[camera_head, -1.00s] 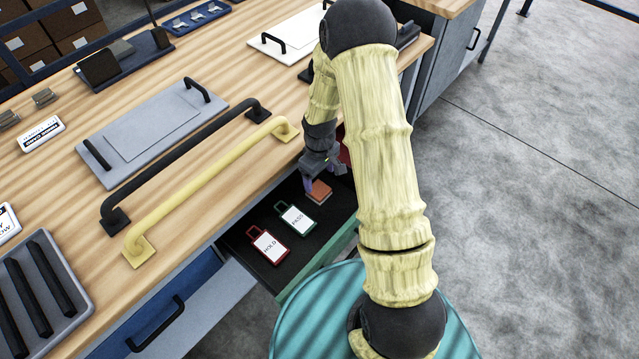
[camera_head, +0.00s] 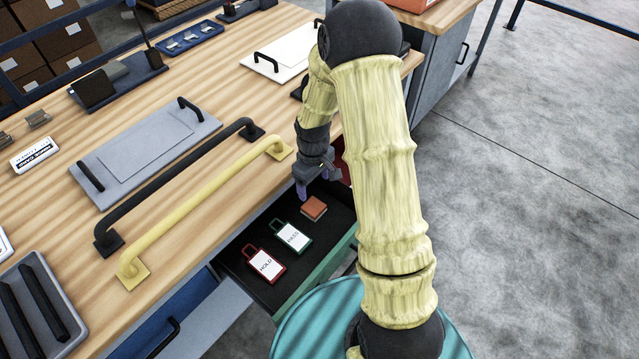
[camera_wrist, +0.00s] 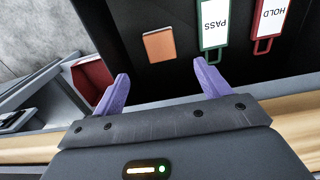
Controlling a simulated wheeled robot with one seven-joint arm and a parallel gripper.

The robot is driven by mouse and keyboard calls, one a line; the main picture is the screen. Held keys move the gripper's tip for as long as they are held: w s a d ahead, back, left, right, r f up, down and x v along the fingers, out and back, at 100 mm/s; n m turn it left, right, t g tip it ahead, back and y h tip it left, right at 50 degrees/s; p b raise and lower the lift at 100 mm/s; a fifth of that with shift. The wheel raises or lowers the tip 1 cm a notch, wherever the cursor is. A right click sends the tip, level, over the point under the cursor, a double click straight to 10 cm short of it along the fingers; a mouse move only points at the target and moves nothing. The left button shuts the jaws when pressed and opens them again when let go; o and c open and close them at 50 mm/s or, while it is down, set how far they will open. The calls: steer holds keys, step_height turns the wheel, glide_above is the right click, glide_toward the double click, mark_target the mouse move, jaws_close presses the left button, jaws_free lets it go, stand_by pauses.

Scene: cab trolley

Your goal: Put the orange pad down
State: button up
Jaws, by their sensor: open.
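The orange pad (camera_head: 314,208) lies flat in the open drawer (camera_head: 290,283), beside the PASS tag. It also shows in the wrist view (camera_wrist: 160,45), ahead of my fingertips and apart from them. My gripper (camera_head: 312,188) is above the back part of the drawer, near the bench edge. In the wrist view my gripper (camera_wrist: 165,85) has its two purple fingers spread wide with nothing between them.
A green PASS tag (camera_head: 292,237) and a red HOLD tag (camera_head: 264,265) lie in the same dark drawer. A yellow handle bar (camera_head: 205,206) and a black one (camera_head: 180,180) run along the bench edge. A teal round surface (camera_head: 310,325) sits below the drawer.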

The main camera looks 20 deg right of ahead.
steer(key=s+r+m+t, duration=0.2)
steer(key=s+r+m, duration=0.4)
steer(key=s+r, duration=0.9)
steer(key=shift+r+m+t, duration=0.3)
steer(key=shift+r, duration=0.05)
steer(key=w+p+v, duration=0.3)
steer(key=p+v, duration=1)
steer(key=shift+r, duration=0.4)
steer(key=shift+s, duration=0.1)
